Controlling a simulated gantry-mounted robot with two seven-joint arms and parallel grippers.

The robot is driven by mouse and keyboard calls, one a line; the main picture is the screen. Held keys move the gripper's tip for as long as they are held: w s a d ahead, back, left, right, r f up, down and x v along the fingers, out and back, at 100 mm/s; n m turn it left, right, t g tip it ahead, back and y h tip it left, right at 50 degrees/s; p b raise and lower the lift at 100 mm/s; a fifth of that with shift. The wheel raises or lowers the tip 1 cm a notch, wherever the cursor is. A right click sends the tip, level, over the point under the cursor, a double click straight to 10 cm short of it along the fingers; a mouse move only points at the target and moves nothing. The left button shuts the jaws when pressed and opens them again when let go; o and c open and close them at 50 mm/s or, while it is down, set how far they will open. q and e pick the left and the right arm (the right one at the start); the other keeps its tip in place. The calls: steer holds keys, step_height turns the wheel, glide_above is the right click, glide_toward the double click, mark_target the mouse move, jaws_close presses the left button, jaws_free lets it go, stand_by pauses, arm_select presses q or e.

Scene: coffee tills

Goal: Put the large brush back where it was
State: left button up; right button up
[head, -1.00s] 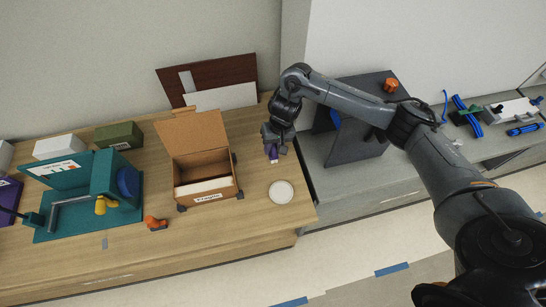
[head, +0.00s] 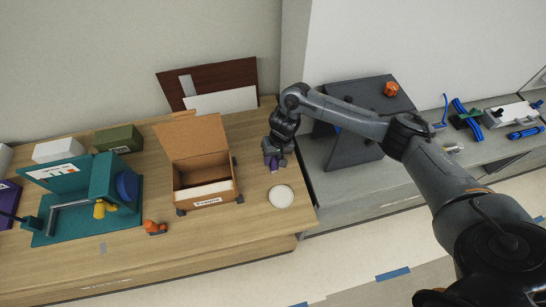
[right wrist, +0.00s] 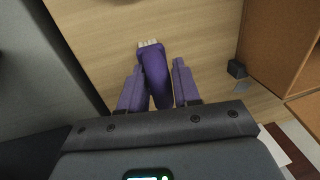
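The large brush (right wrist: 156,72) is purple with pale bristles. In the right wrist view it lies between the two purple-looking fingers of my right gripper (right wrist: 158,85), which are closed against its sides. The bristle end points away from the gripper toward the wooden table. In the head view my right gripper (head: 274,160) points down over the right end of the table, right of the cardboard box. Only a little purple of the brush shows there. Whether the bristles touch the table I cannot tell. My left gripper is out of view.
An open cardboard box (head: 207,198) stands left of the gripper. A round white disc (head: 281,196) lies in front of it. A teal fixture (head: 75,232) and an orange item (head: 155,227) are farther left. A dark grey panel stand (head: 350,150) is on the right counter.

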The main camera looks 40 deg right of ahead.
steer(key=o, duration=0.3)
steer(key=shift+o, duration=0.2)
